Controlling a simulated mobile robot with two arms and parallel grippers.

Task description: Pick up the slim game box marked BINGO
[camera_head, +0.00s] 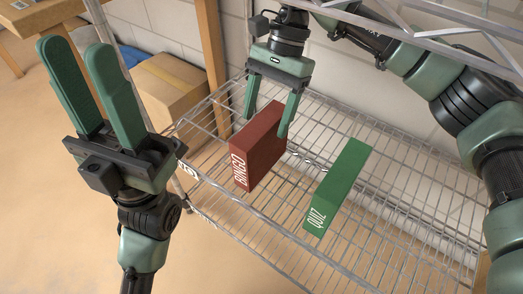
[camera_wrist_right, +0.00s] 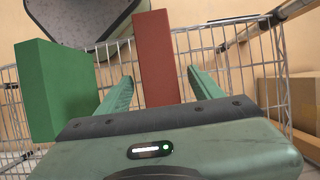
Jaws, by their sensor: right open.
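The slim red-brown box marked BINGO (camera_head: 258,146) stands upright on the wire shelf (camera_head: 292,226), its lettered narrow side facing the shelf's front edge. My right gripper (camera_head: 269,118) is above it and open, with one finger on each side of the box's upper part. In the right wrist view the BINGO box (camera_wrist_right: 157,58) stands between the two fingers (camera_wrist_right: 160,88), with a gap visible on both sides. My left gripper (camera_head: 75,75) is raised at the left, fingers up, apart and empty, away from the shelf.
A green box marked QUIZ (camera_head: 338,186) stands right of the BINGO box; it also shows in the right wrist view (camera_wrist_right: 58,90). Cardboard boxes (camera_head: 168,88) sit at the back left. The front right of the shelf is clear.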

